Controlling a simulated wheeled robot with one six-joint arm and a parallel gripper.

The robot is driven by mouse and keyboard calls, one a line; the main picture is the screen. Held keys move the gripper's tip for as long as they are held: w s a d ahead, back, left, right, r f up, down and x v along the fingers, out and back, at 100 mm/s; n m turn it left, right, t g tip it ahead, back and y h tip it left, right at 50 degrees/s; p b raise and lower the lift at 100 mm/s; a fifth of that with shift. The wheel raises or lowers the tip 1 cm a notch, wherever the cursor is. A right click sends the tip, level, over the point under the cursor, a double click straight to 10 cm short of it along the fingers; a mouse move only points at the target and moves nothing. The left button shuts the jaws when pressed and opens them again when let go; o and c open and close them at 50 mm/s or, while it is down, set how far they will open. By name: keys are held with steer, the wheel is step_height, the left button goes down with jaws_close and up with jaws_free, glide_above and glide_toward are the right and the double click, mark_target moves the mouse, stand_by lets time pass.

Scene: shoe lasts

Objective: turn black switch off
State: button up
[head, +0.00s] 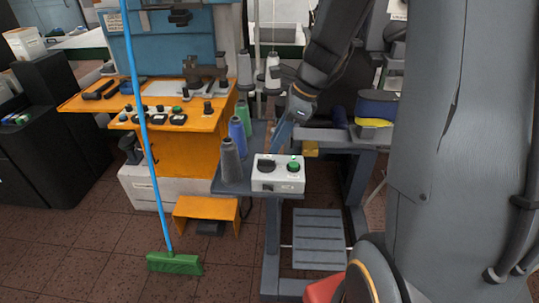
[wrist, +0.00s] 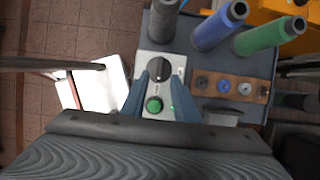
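A white control box (head: 277,180) sits on the corner of a grey table. A black rotary switch (head: 266,165) is on its left and a green button (head: 293,165) on its right. In the wrist view the black switch (wrist: 160,68) is a round knob with a light mark, and the green button (wrist: 154,104) is nearer to me. My gripper (head: 280,142) is just behind and above the box. In the wrist view my gripper (wrist: 159,78) is open, its blue fingers apart on either side of the box top, with nothing held.
Grey (head: 231,163), blue (head: 237,133) and green (head: 243,115) thread cones stand left of and behind the box. An orange machine (head: 180,150) is at the left, with a blue-handled broom (head: 174,263) in front.

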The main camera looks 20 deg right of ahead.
mark_target(267, 160)
steer(key=shift+p+x, duration=0.3)
steer(key=shift+x, duration=2.9)
steer(key=shift+s, duration=0.1)
jaws_close()
